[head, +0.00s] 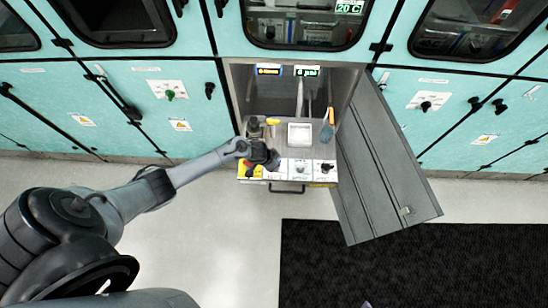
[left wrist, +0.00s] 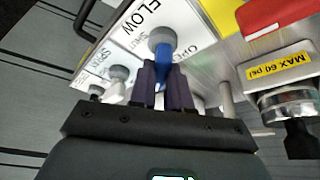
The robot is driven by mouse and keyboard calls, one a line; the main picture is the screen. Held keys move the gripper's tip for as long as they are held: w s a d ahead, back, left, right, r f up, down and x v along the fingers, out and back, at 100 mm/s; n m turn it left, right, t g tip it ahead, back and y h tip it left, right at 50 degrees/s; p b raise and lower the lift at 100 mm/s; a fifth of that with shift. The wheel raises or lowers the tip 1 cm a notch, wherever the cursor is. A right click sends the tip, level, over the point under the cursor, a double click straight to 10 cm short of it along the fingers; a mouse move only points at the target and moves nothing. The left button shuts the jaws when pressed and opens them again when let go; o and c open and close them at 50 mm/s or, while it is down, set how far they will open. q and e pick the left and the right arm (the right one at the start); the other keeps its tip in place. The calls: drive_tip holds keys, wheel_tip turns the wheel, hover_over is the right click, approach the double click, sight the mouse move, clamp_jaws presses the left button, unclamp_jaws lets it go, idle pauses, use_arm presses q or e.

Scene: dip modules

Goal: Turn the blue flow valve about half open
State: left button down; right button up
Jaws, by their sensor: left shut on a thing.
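The blue flow valve (left wrist: 163,62) shows in the left wrist view, its blue lever below a round grey hub on a white plate marked FLOW (left wrist: 140,18). SHUT is printed left of the hub and OPEN to its right, partly hidden. The lever points down toward my gripper, between the two words. The dark fingers of my left gripper (left wrist: 165,85) are shut on the lever, one on each side. In the head view my left gripper (head: 268,160) is over the left part of the drawer's front panel and hides the valve. My right gripper is not in view.
Two more knobs (head: 300,168) (head: 325,167) sit right of my gripper on the panel. A metal fitting labelled MAX 60 psi (left wrist: 282,72) stands close by. A white tray (head: 300,134) and a blue-handled item (head: 327,130) lie behind. An open grey door (head: 385,165) bounds the right.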

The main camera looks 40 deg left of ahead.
use_arm(q)
drive_tip(key=shift+s+d+f+n+y+p, duration=0.15)
drive_tip(key=shift+n+y+p, duration=0.35)
drive_tip(key=shift+n+p, duration=0.5)
drive_tip(key=shift+s+f+n, duration=0.1)
drive_tip(key=shift+n, duration=0.3)
drive_tip(key=c, duration=1.1)
unclamp_jaws()
drive_tip(key=shift+r, duration=0.55)
drive_tip(key=p+v, duration=0.2)
drive_tip(key=v, duration=0.8)
drive_tip(key=shift+s+f+p, duration=0.1)
drive_tip(key=shift+s+p, duration=0.05)
drive_tip(key=shift+p, duration=0.25)
